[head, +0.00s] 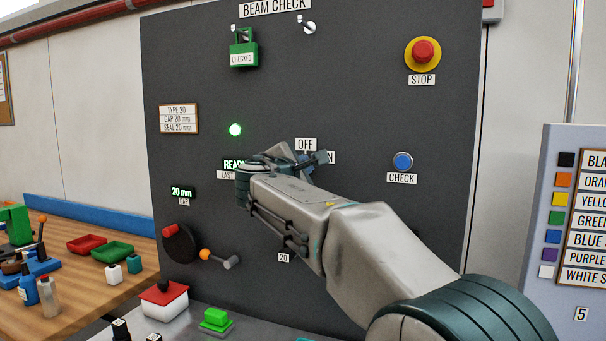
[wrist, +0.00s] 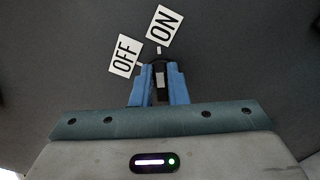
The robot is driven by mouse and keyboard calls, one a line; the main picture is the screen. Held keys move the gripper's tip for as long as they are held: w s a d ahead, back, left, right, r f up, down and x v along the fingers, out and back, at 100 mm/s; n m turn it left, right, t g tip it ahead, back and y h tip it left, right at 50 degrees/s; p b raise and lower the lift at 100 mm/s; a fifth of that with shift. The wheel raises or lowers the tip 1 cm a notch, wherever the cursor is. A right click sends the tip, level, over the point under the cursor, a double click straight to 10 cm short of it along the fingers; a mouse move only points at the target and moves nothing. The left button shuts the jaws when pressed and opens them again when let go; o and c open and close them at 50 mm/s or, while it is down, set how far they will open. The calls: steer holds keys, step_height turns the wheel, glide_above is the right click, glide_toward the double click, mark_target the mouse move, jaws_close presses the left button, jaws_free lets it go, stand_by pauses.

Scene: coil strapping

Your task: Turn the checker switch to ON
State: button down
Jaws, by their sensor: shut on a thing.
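The checker switch is a dark knob with a pale stripe (wrist: 161,80) between the blue fingers of my gripper (wrist: 159,70) in the wrist view. My gripper is shut on it. The stripe points up, roughly in line with the small tick by the ON label (wrist: 165,26). The OFF label (wrist: 124,56) lies to the left of that line. In the head view my gripper (head: 306,163) is at the panel, just below the OFF label (head: 305,145), and hides the knob. The ON label (head: 331,157) is partly covered there.
A green lamp (head: 235,129) is lit. A colour chart stands at right.

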stand_by(0.5)
steer(key=c, duration=1.4)
jaws_free()
steer(key=shift+c, duration=0.2)
steer(key=b+v, duration=0.2)
steer(key=v, duration=1.2)
steer(key=shift+w+f, duration=0.1)
steer(key=s+d+f+m+g+y+p, duration=0.1)
steer(key=s+d+f+m+g+p, duration=0.3)
steer(key=d+f, duration=0.45)
steer(key=s+d+f+m+g+p, duration=0.1)
steer(key=s+d+f+m+g, duration=0.4)
steer(key=d+f, duration=0.3)
steer(key=s+d+f+m+g+y+p, duration=0.1)
steer(key=s+f+m+g+y+p, duration=0.3)
steer(key=s+f+m, duration=0.6)
steer(key=s+f+y, duration=0.1)
steer(key=s+f, duration=0.2)
steer(key=s, duration=0.2)
steer(key=shift+d+m+g+y, duration=0.2)
steer(key=shift+m+g+y, duration=0.2)
